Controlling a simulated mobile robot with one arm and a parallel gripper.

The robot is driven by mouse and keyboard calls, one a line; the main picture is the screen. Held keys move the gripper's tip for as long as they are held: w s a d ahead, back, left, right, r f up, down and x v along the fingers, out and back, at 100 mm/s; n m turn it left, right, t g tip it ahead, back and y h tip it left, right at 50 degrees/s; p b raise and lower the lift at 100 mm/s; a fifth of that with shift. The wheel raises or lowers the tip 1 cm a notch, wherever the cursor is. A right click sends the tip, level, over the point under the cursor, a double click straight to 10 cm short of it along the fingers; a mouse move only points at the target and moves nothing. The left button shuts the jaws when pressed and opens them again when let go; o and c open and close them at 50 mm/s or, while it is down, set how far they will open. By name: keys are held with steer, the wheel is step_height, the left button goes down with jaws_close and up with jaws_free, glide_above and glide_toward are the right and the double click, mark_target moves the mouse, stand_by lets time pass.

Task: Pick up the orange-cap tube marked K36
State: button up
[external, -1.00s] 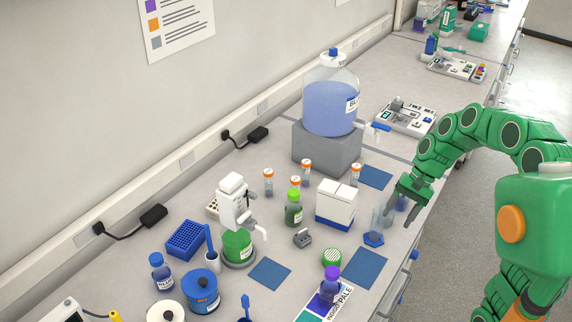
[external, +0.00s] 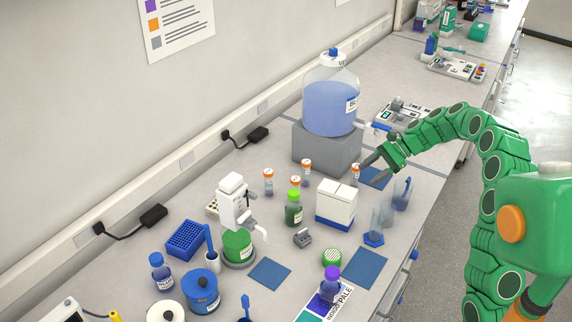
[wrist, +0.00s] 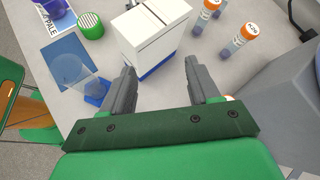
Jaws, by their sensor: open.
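Several orange-cap tubes stand on the bench. In the external view, one (external: 355,175) is right of the white box, close to my open gripper (external: 368,164). Another (external: 306,172) stands by the grey block, one (external: 268,182) farther left, and one (external: 295,185) behind the green bottle. In the wrist view my gripper (wrist: 164,85) is open, with nothing between its fingers. One tube (wrist: 239,41) stands right of the white box, another (wrist: 203,18) beyond it. A bit of orange shows beside the right finger, mostly hidden. I cannot read which cap says K36.
The white box (external: 336,205) stands close left of my gripper. The grey block (external: 327,148) with a large blue-filled carboy (external: 331,105) is behind it. Clear blue-based vessels (external: 374,238) stand near the front edge.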

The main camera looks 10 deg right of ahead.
mark_target(358, 179)
steer(key=w+d+f+m, duration=0.1)
steer(key=w+d+f, duration=0.1)
steer(key=w, duration=0.2)
steer(key=w+d+f+m+t+y, duration=0.1)
steer(key=w+d+f+m, duration=0.1)
steer(key=w+f, duration=0.1)
steer(key=w+d+f+m+t+y, duration=0.1)
steer(key=w+d+f+m, duration=0.1)
steer(key=w, duration=0.3)
steer(key=shift+w+d+f, duration=0.1)
steer(key=shift+w+f, duration=0.05)
steer(key=shift+f, duration=0.6)
steer(key=shift+s+a+f+g+y, duration=0.3)
steer(key=shift+a+f, duration=0.25)
steer(key=shift+a, duration=0.15)
steer(key=shift+x, duration=3.8)
steer(key=shift+r, duration=0.1)
steer(key=c, duration=1)
